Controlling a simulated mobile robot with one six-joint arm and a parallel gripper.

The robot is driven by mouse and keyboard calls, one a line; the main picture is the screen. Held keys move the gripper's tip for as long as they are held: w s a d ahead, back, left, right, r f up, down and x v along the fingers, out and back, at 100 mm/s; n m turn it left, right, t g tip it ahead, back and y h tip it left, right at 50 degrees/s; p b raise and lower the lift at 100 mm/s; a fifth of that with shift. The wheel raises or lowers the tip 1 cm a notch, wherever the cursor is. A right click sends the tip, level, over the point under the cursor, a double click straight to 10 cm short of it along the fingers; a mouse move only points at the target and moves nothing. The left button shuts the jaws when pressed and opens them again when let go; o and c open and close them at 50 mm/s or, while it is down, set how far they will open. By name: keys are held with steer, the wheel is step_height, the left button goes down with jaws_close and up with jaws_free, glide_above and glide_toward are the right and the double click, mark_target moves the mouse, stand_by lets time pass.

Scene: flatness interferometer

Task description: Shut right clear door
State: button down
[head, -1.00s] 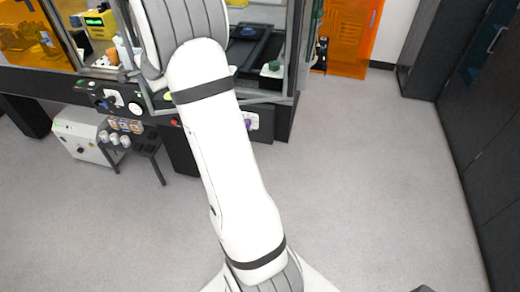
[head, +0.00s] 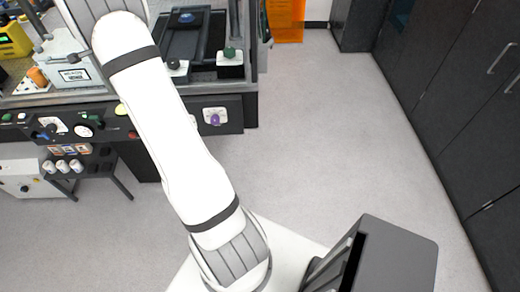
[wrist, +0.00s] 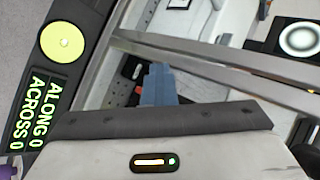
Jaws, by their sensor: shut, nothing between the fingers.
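The right clear door is hard to make out. In the wrist view, pale metal bars (wrist: 215,62) cross in front of the machine's bay; I cannot tell which belong to the door and which to the frame. In the head view, the right bay stands behind my arm, with a dark stage (head: 185,42) inside; no clear pane shows distinctly across it. My gripper (wrist: 158,72) shows in the wrist view as narrow blue-grey fingers, shut and empty, close to the bars. Whether they touch is unclear. In the head view my gripper is out of sight.
The front panel (head: 165,118) carries knobs and a purple knob (head: 214,119). In the wrist view, a display (wrist: 32,112) reads ALONG 0, ACROSS 0, beside a yellow disc (wrist: 62,42). Dark cabinets (head: 465,100) line the right; floor (head: 320,130) between is clear.

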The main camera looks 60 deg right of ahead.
steer(key=shift+w+d+r, duration=0.1)
steer(key=shift+d+r, duration=0.35)
steer(key=s+a+r+p, duration=0.2)
steer(key=s+a+r, duration=0.1)
steer(key=a, duration=0.2)
steer(key=s+a+r+p, duration=0.2)
steer(key=s+a+r, duration=0.1)
steer(key=a, duration=0.2)
steer(key=shift+a, duration=0.35)
